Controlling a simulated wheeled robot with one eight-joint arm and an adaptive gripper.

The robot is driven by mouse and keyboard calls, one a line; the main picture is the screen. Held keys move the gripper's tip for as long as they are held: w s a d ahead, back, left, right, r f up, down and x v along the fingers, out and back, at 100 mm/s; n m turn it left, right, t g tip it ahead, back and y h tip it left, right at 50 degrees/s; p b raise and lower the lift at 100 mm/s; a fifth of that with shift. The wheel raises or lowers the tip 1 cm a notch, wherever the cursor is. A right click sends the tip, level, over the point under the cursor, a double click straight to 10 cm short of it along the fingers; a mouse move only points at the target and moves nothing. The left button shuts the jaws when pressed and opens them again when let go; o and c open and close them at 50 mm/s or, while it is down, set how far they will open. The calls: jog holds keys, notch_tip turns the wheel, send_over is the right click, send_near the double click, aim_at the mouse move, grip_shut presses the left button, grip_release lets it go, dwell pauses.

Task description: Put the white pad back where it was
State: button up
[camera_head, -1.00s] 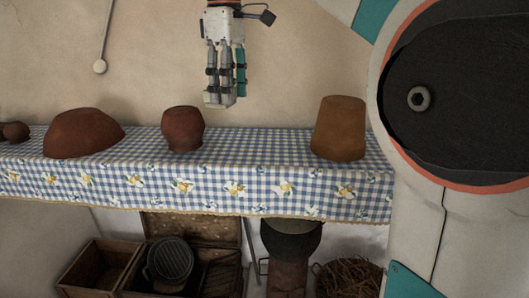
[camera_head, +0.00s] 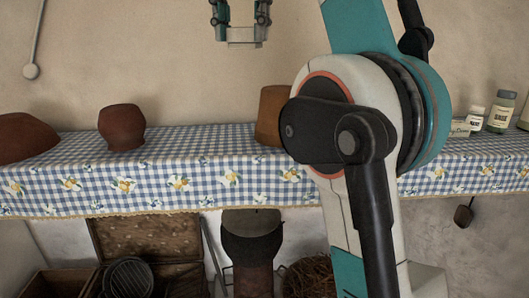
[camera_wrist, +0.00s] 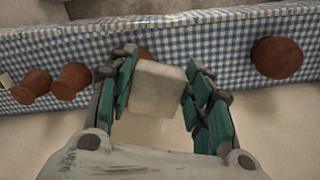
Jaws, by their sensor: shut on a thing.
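The white pad (camera_wrist: 155,90) is a pale, roughly square block in the wrist view, held between the teal fingers of my gripper (camera_wrist: 158,82). In the head view my gripper (camera_head: 240,36) hangs at the top edge, high above the cloth-covered shelf, with the pale pad (camera_head: 241,40) across its fingertips. The pad is clear of the shelf. My gripper hides part of it.
A blue-checked cloth covers the shelf (camera_head: 200,150). On it stand a dark red pot (camera_head: 122,127), a bowl-shaped pot (camera_head: 22,138) and an orange-brown pot (camera_head: 271,115), partly behind my arm. Jars (camera_head: 502,111) stand at right. Cloth between the pots is bare.

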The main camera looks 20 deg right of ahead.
jog(key=shift+f+b, duration=0.3)
jog(key=shift+f, duration=0.1)
notch_tip(320, 180, down, 15)
jog(key=b, duration=0.7)
jog(key=shift+s, duration=0.1)
jog(key=shift+f, duration=2.1)
jog(key=shift+f, duration=0.15)
jog(key=o, duration=1)
jog(key=shift+s, duration=0.1)
notch_tip(320, 180, up, 12)
jog(key=p, duration=0.1)
jog(key=shift+w+r, duration=0.2)
